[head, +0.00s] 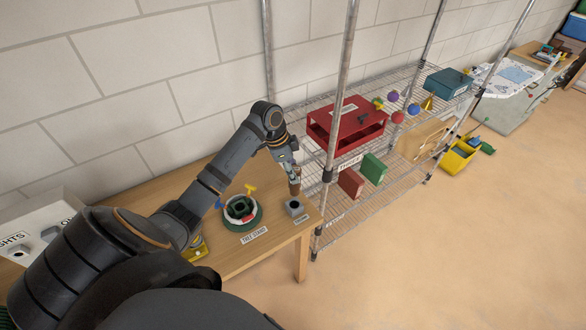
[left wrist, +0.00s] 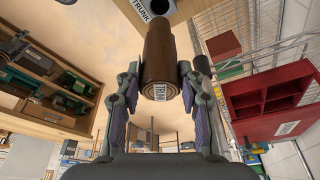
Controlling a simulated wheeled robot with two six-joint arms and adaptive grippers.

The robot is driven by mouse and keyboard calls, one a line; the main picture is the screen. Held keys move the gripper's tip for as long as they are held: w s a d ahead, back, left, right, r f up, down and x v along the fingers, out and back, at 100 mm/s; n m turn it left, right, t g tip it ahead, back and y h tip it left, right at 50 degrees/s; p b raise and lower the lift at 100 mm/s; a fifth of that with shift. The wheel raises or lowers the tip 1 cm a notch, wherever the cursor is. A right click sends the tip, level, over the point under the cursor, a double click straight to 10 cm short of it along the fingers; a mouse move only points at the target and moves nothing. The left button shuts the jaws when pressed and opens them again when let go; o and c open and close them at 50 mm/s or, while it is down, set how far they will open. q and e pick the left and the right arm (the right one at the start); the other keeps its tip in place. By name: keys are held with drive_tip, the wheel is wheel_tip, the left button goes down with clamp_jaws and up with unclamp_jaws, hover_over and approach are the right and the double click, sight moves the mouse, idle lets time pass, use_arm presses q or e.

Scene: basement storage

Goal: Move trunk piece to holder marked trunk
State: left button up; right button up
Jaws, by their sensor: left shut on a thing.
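The trunk piece (head: 295,186) is a brown cylinder. My left gripper (head: 291,177) is shut on it and holds it over the table's right end. In the left wrist view the piece (left wrist: 159,48) sits between the two fingers (left wrist: 158,78), with a white label on its near end. The holder's dark hole (left wrist: 158,6) shows beyond the piece in the left wrist view. My right gripper is not in view.
A green and white tree stand (head: 241,224) stands left of the holder on the wooden table (head: 279,236). A white box (head: 40,232) is at the far left. A wire shelf with a red box (head: 346,117) and coloured balls stands close on the right.

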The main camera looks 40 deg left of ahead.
sight(294, 189)
use_arm(q)
wheel_tip(294, 189, down, 5)
drive_tip(key=b, duration=0.2)
drive_tip(key=shift+b, duration=0.35)
drive_tip(key=shift+f, duration=0.4)
drive_tip(key=shift+a, duration=0.1)
drive_tip(key=shift+p, duration=0.3)
idle(0.4)
